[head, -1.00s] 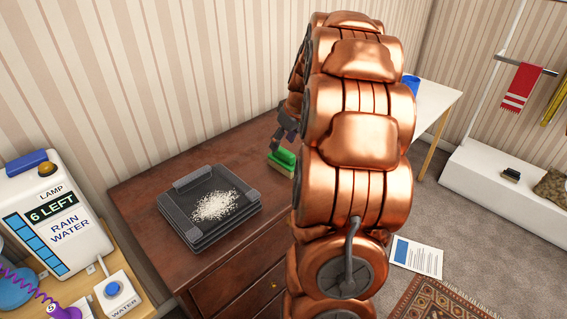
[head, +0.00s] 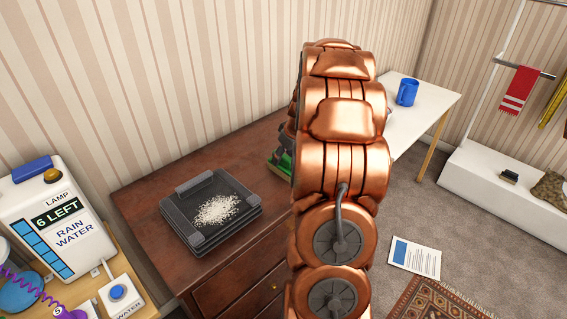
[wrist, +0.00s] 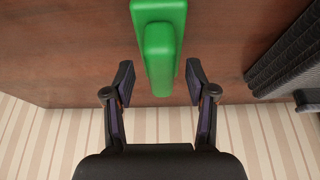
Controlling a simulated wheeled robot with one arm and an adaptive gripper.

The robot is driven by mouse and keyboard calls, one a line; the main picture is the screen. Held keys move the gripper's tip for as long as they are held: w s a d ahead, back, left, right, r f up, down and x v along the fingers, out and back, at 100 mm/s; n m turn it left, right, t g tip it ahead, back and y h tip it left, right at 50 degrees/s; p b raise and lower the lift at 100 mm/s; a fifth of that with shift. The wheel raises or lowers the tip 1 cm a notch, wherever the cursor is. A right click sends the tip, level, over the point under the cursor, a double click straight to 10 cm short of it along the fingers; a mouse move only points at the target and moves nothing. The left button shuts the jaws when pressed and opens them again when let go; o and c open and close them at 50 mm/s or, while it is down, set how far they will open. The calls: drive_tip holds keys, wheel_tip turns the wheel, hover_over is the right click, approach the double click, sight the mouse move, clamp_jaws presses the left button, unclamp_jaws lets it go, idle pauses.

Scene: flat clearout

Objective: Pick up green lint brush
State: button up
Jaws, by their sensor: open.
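The green lint brush (wrist: 158,45) lies on the brown wooden dresser top (wrist: 60,60). In the wrist view its narrower end reaches between the two fingertips of my gripper (wrist: 158,82), which is open. A gap shows between the brush and the finger on each side. In the head view only a part of the brush (head: 281,163) shows beside my arm. My arm hides the rest of it and most of the gripper there.
A stack of dark trays (head: 184,232) with white grains on top sits on the dresser, left of the brush. A striped wall stands behind the dresser. A white table with a blue mug (head: 407,92) is to the right.

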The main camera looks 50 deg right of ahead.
drive_tip(key=shift+f, duration=0.3)
clamp_jaws()
idle(0.3)
